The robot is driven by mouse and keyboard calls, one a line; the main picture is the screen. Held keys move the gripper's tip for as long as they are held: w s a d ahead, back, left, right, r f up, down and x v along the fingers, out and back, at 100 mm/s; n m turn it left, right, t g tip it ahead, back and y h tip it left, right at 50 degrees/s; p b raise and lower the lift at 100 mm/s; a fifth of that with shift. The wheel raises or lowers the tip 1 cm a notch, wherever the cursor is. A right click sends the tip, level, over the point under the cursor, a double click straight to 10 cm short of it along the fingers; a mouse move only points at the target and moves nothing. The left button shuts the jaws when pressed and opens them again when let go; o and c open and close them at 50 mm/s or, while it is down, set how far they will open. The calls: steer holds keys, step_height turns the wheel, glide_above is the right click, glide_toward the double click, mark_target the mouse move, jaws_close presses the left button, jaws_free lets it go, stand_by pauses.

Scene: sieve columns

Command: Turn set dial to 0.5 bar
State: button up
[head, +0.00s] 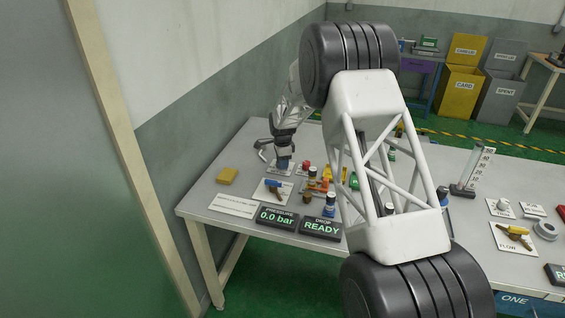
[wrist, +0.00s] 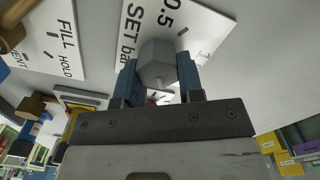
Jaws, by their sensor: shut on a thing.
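The set dial (wrist: 157,62) is a grey faceted knob in the wrist view. It stands on a white plate (wrist: 205,28) printed "SET bar" and "0.5", with a tick mark near that number. My gripper (wrist: 158,78) is shut on the dial, one blue finger on each side. In the head view my gripper (head: 283,163) is down at the back left of the table, and its fingers hide most of the dial. The pressure display (head: 276,217) reads 0.0 bar. I cannot tell exactly where the dial points.
A plate marked "FILL" and "HOLD" (wrist: 45,40) lies beside the dial plate. The drop display (head: 321,229) reads READY. My arm hides the table's middle.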

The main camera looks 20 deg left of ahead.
steer(key=shift+n, duration=0.5)
steer(key=n, duration=0.4)
steer(key=shift+w+a, duration=0.15)
steer(key=shift+w, duration=0.05)
steer(key=n, duration=0.7)
steer(key=shift+a, duration=0.25)
steer(key=n, duration=0.5)
steer(key=shift+a+r, duration=0.1)
steer(key=shift+a, duration=0.1)
steer(key=n, duration=0.7)
steer(key=shift+s+a, duration=0.15)
steer(key=o, duration=0.9)
steer(key=shift+o, duration=0.2)
